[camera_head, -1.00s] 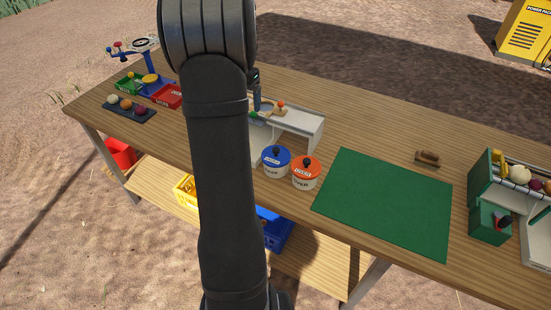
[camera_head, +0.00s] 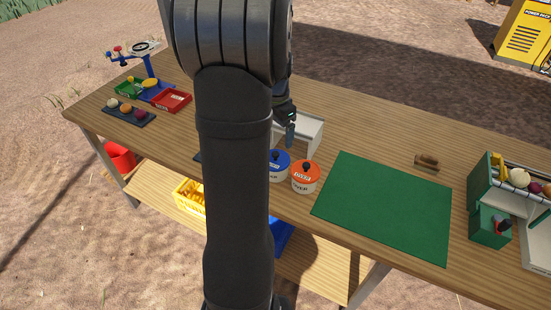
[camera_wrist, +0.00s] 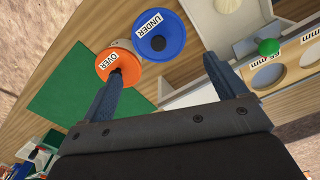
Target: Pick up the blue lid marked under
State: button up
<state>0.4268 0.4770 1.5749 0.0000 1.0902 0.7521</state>
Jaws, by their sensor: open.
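The blue lid (camera_head: 281,163) with a black knob sits on a white pot near the table's front edge, partly hidden by my arm in the head view. In the wrist view the blue lid (camera_wrist: 160,38) shows its UNDER label. My gripper (camera_head: 289,140) is above and behind the lids in the head view. In the wrist view my gripper (camera_wrist: 162,78) is open and empty, with the blue lid beyond the gap between its fingers. The orange lid (camera_head: 306,171), marked OVER, sits on the pot right beside it. In the wrist view one fingertip overlaps the orange lid (camera_wrist: 113,62).
A white stand (camera_head: 309,132) is behind the pots; its green knob (camera_wrist: 268,46) shows in the wrist view. A green mat (camera_head: 385,205) lies right of the pots. A green rack (camera_head: 487,198) stands at the right. Red tray (camera_head: 172,101) and scale are far left.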

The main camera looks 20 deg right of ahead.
notch_tip(320, 180, down, 10)
jog(key=shift+s+a+r, duration=0.1)
jog(key=shift+a+r, duration=0.05)
jog(key=shift+r, duration=0.05)
dwell(0.3)
jog(key=c, duration=0.6)
